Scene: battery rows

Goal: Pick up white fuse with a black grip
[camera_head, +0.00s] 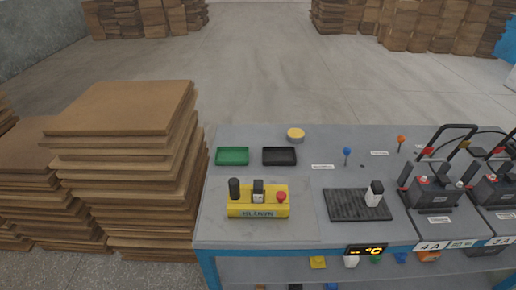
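A small white block with a black top, which looks like the white fuse with a black grip (374,197), stands upright at the right side of a black ribbed mat (345,206) on the grey workbench. A similar white and black piece (258,195) sits in the middle of a yellow box (238,211) to the left, between a black knob (234,188) and a red button (281,197). Neither of my grippers is in view.
A green tray (232,156), a black tray (279,156) and a yellow-topped round tin (296,134) lie at the bench's back left. Batteries with black handles (436,190) and cables crowd the right. Stacked brown boards (120,108) stand left of the bench.

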